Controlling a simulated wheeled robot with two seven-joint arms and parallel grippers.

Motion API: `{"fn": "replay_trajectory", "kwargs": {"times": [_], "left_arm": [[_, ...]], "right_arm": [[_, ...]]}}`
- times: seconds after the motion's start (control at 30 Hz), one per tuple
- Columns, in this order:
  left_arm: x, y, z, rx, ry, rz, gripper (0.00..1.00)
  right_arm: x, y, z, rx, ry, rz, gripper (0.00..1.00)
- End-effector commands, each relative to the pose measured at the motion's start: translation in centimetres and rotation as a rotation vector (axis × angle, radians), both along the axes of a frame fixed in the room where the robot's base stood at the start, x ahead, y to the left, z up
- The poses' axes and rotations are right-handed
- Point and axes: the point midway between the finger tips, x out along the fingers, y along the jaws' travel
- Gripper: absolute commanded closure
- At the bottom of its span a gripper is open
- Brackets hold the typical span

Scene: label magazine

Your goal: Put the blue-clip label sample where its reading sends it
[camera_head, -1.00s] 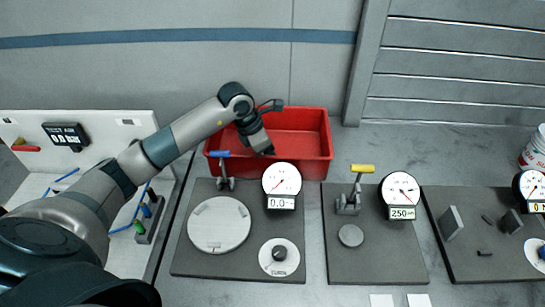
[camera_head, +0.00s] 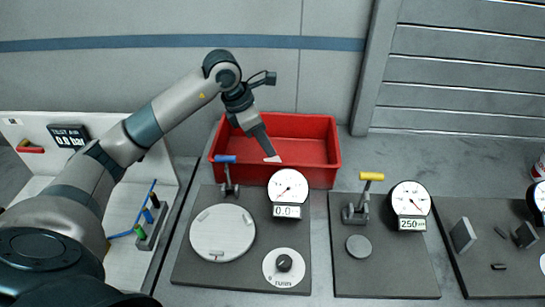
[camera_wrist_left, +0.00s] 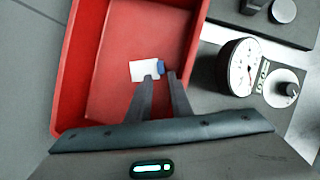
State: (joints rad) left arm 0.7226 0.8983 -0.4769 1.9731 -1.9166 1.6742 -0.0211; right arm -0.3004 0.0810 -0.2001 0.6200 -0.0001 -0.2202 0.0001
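The label sample is a small white plate (camera_wrist_left: 143,71) with a blue clip (camera_wrist_left: 161,69) at one end, seen in the left wrist view. The clip lies between the fingertips of my left gripper (camera_wrist_left: 161,76), which look closed on it. In the head view the white plate (camera_head: 272,159) shows just below the left gripper (camera_head: 267,153), over the inside of the red bin (camera_head: 326,127). I cannot tell how far the plate is above the bin floor. My right gripper is not in view.
In front of the bin are a dark board with a round white plate (camera_head: 222,233) and 0.0 dial (camera_head: 288,187), and one with a yellow-handled clamp (camera_head: 371,177) and 250 dial (camera_head: 410,198). A blue-handled clamp (camera_head: 226,160) stands close to the bin's front wall.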

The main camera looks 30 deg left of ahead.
Motion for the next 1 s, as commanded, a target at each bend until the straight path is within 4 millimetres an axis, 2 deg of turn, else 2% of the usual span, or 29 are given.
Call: {"fn": "replay_trajectory", "kwargs": {"times": [0.1, 0.3, 1.0], "left_arm": [[-0.3, 0.4, 1.2, 0.001, -0.002, 0.000, 0.81], [-0.7, 0.6, 2.2, 0.001, 0.001, 0.000, 0.81], [-0.7, 0.6, 2.2, 0.001, 0.001, 0.000, 0.81]], "right_arm": [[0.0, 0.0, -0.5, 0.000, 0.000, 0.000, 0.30], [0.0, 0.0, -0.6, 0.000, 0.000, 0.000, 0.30], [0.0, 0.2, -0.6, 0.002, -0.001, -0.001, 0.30]]}}
